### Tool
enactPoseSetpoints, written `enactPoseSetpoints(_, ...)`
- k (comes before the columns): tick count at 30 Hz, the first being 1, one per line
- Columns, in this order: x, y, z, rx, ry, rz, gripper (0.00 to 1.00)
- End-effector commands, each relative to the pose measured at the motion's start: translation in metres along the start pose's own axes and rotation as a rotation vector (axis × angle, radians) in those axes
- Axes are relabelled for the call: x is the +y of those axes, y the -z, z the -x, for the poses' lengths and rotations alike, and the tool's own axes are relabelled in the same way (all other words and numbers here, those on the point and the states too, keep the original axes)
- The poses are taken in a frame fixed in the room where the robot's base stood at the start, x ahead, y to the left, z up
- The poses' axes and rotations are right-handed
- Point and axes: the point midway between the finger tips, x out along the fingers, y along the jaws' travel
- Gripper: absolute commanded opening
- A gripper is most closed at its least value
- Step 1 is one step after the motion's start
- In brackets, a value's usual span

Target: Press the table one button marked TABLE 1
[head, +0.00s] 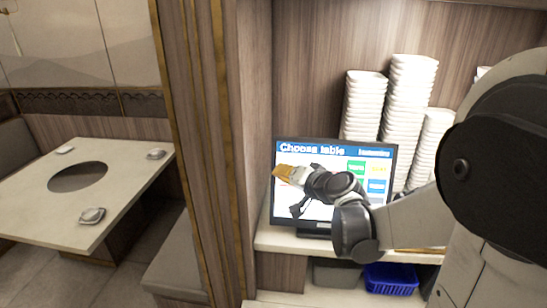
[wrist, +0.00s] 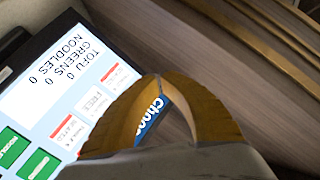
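The touchscreen (head: 322,212) stands on a shelf in the head view, with the heading "Choose table" on a blue bar. My gripper (head: 284,174), with yellow fingertips, is in front of the screen's left part and hides the table buttons there. In the wrist view the screen (wrist: 50,90) is turned; it shows a tofu, greens and noodles list, a "FREE" button (wrist: 94,103) and red-labelled "SEATED" buttons (wrist: 69,132). The table numbers are too small to read, so I cannot tell which is TABLE 1. My fingertips (wrist: 161,77) meet, empty, over the screen's edge; contact cannot be told.
Stacks of white dishes (head: 408,95) stand behind the screen. A blue basket (head: 391,279) and a grey bin (head: 337,273) sit below the shelf. A wooden partition (head: 205,150) stands close left of the screen. A dining table (head: 120,185) is farther left.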

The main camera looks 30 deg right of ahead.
Motion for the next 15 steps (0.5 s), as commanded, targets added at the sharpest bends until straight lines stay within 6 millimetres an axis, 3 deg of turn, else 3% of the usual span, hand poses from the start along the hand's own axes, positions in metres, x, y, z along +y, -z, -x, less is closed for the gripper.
enactPoseSetpoints(8, 0.002, 0.001, -0.003, 0.000, 0.000, 0.001, 0.00)
enactPoseSetpoints(15, 0.015, 0.012, -0.025, 0.000, -0.001, 0.000, 0.00)
